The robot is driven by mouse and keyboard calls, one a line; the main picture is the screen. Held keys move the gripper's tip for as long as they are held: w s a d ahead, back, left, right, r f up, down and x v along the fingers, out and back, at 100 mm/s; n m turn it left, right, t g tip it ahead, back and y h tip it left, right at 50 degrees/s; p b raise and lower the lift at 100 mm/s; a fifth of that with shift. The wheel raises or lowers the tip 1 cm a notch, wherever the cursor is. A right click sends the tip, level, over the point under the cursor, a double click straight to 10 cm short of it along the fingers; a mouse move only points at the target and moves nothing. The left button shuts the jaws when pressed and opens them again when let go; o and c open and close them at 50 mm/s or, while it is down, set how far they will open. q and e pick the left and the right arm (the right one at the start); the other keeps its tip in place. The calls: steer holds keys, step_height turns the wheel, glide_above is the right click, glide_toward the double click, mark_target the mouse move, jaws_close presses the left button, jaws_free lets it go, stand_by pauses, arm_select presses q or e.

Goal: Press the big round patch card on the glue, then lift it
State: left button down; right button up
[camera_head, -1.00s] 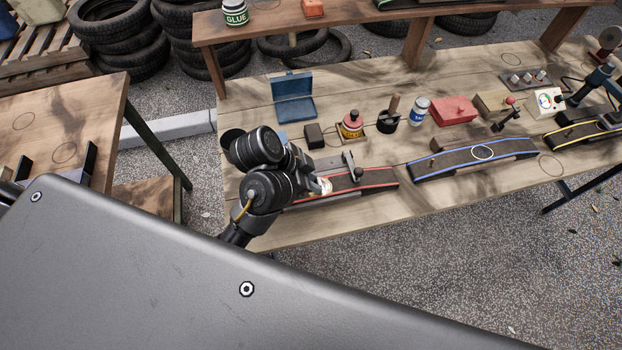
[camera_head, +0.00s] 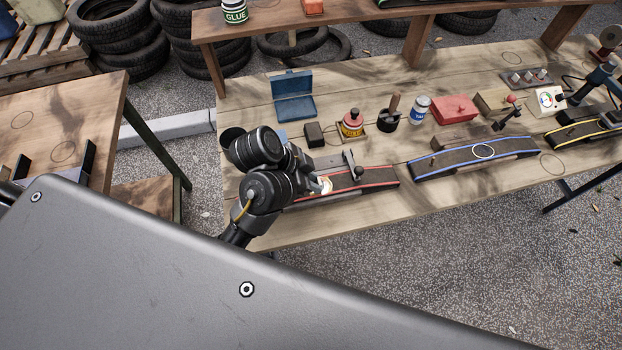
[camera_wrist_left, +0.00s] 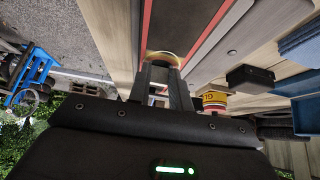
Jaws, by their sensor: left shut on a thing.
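My left gripper (camera_head: 318,186) is over the red-edged dark strip (camera_head: 376,179) on the workbench. In the head view the card (camera_head: 326,184) is small and partly hidden by the gripper. I cannot tell whether it touches the strip, and any glue under it is hidden. A red and yellow glue tin (camera_head: 352,126) stands behind the strip. My right gripper is not in view.
A blue-edged strip (camera_head: 450,164) with a white ring lies to the right. Behind are an open blue box (camera_head: 294,108), a black pot (camera_head: 388,122), a blue and white can (camera_head: 420,112) and a red box (camera_head: 454,110). The bench's front right is clear.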

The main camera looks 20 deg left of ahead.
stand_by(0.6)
arm_select(q)
steer(key=shift+r+p, duration=0.45)
steer(key=shift+r, duration=0.05)
step_height(320, 180, up, 7)
steer(key=p, duration=0.6)
stand_by(0.5)
